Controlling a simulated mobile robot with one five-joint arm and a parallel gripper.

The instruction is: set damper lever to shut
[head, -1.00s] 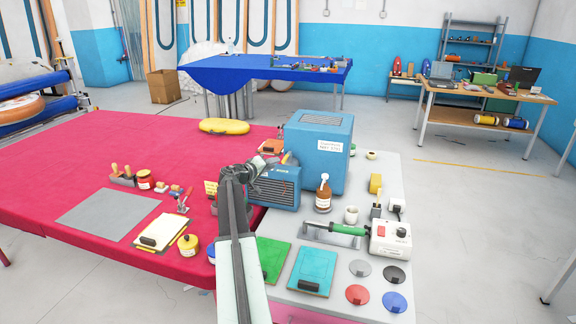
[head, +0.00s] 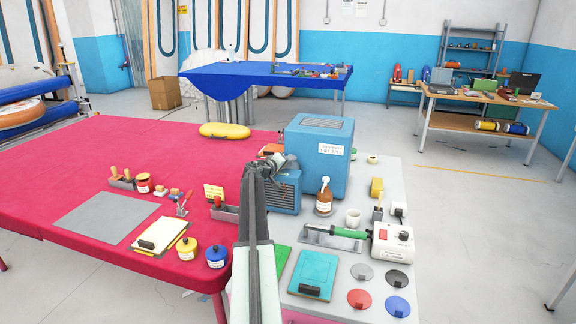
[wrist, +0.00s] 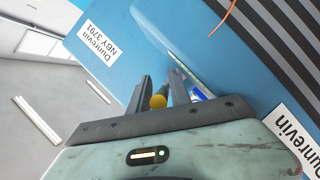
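The large blue machine (head: 318,165) stands on the grey bench, with a name label on its side and a vent on top. A smaller blue grilled unit (head: 285,192) stands in front of it, partly hidden by my arm. In the wrist view a yellow round knob (wrist: 158,102), which looks like the damper lever's end, shows between the fingers of my gripper (wrist: 161,88). The fingers are apart. I cannot tell whether they touch the knob. The lever's shaft is hidden. In the head view my gripper (head: 273,161) is beside the large machine, above the smaller unit.
A brown bottle (head: 324,201), a white cup (head: 353,217) and a green-handled tool (head: 340,233) stand or lie right of my arm. A white control box (head: 393,241) is farther right. The red table (head: 100,150) on the left holds several small items.

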